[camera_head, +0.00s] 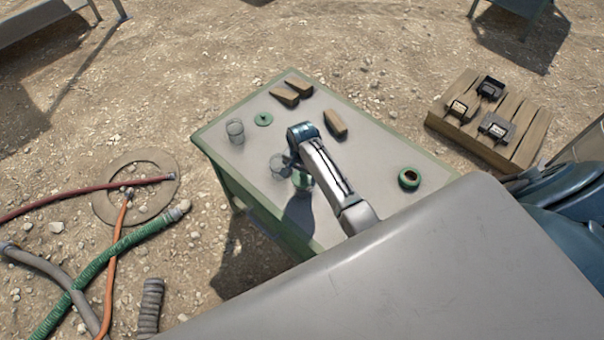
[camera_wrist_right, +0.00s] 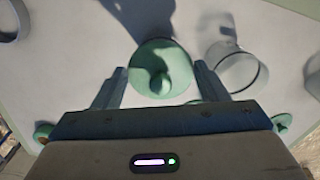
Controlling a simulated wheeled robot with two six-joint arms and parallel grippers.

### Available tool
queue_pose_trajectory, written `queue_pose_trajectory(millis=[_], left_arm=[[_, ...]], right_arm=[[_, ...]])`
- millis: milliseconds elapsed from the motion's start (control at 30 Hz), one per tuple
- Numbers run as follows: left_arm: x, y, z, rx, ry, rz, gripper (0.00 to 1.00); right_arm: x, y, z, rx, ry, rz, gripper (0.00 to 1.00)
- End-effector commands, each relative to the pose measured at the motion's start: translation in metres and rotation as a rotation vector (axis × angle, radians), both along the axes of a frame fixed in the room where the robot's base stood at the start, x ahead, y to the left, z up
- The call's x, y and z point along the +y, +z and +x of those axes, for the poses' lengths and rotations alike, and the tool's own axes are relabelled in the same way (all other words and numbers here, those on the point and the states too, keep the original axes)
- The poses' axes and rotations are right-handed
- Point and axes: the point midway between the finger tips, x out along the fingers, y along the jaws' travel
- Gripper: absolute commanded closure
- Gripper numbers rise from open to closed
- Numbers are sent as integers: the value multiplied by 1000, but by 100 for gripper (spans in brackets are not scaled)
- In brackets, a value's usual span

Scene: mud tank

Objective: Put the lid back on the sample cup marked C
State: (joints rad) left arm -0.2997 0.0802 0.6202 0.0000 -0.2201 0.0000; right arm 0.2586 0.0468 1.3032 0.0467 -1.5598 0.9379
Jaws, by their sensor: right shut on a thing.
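My right gripper (camera_head: 300,176) is over the left part of the table, pointing down. In the right wrist view its two fingers (camera_wrist_right: 162,78) sit on either side of a round green lid (camera_wrist_right: 160,66) with a knob, shut on it. The lid partly shows in the head view (camera_head: 302,181). A clear cup (camera_head: 279,166) stands close beside the lid, to its left; it also shows in the wrist view (camera_wrist_right: 240,68). Another clear cup (camera_head: 235,131) stands at the table's left end, near a loose green lid (camera_head: 263,119). No letters are readable. My left gripper is not in view.
The grey table (camera_head: 367,190) has a green edge. Wooden blocks (camera_head: 285,96) lie at its back, another block (camera_head: 335,124) behind my arm. A green ring-shaped roll (camera_head: 409,178) lies at the right. A pallet with dark devices (camera_head: 489,125) stands beyond. Hoses (camera_head: 110,246) lie on the ground.

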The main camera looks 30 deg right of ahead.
Motion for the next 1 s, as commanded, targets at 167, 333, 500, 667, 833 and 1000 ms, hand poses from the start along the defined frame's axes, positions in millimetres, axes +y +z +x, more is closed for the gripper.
queue_pose_trajectory(millis=[167,333,500,667,833,1000], left_arm=[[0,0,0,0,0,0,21],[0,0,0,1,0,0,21],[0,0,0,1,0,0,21],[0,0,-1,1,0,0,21],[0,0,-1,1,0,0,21],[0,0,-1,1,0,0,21]], right_arm=[[0,0,0,0,0,0,54],[0,0,0,0,0,0,54],[0,0,0,0,0,0,18],[0,0,0,0,0,0,8],[0,0,0,0,0,0,0],[0,0,0,0,0,0,0]])
